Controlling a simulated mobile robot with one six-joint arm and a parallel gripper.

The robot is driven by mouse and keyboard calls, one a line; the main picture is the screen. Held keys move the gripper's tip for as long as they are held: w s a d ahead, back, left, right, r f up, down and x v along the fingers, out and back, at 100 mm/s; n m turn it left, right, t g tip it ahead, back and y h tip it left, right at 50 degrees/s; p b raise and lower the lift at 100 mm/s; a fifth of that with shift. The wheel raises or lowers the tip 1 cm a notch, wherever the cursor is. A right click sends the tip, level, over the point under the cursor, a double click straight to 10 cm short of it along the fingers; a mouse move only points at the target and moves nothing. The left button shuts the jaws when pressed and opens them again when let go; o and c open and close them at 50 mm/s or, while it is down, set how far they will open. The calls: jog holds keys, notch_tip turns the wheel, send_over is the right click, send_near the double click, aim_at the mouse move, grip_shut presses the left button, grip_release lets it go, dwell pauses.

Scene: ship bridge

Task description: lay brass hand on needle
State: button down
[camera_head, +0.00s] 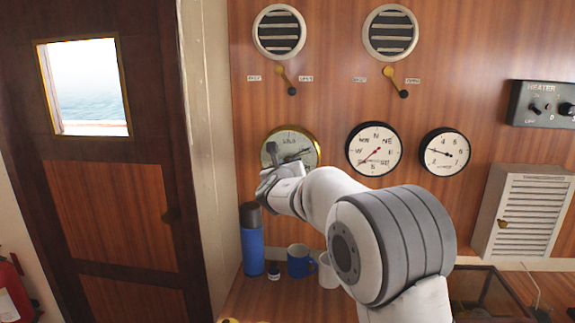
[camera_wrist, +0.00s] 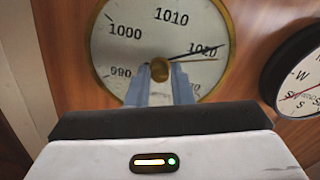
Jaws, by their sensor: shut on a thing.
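The brass-rimmed barometer (camera_head: 314,139) hangs on the wood wall, partly hidden by my gripper in the head view. In the wrist view its white dial (camera_wrist: 128,50) reads 990 to 1020. A dark needle (camera_wrist: 188,53) points right and slightly up, at the 1020 mark. A thin brass hand (camera_wrist: 203,60) lies just below it, a small angle apart, pointing nearly level to the right. My gripper (camera_wrist: 161,69) is shut on the brass knob (camera_wrist: 160,73) at the dial's centre, one blue-grey finger on each side. The fingers hide the lower dial.
A clock-like compass dial (camera_head: 374,149) and another gauge (camera_head: 445,152) hang to the right. A blue flask (camera_head: 252,243), a blue mug (camera_head: 299,261) and a white mug (camera_head: 328,271) stand below my arm. Two levers (camera_head: 287,80) (camera_head: 396,82) sit above.

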jog(key=shift+n, duration=1)
jog(key=c, duration=1.3)
grip_release()
jog(key=s+b, duration=0.2)
jog(key=s, duration=0.6)
jog(key=shift+a, duration=0.15)
jog(key=shift+w, duration=0.1)
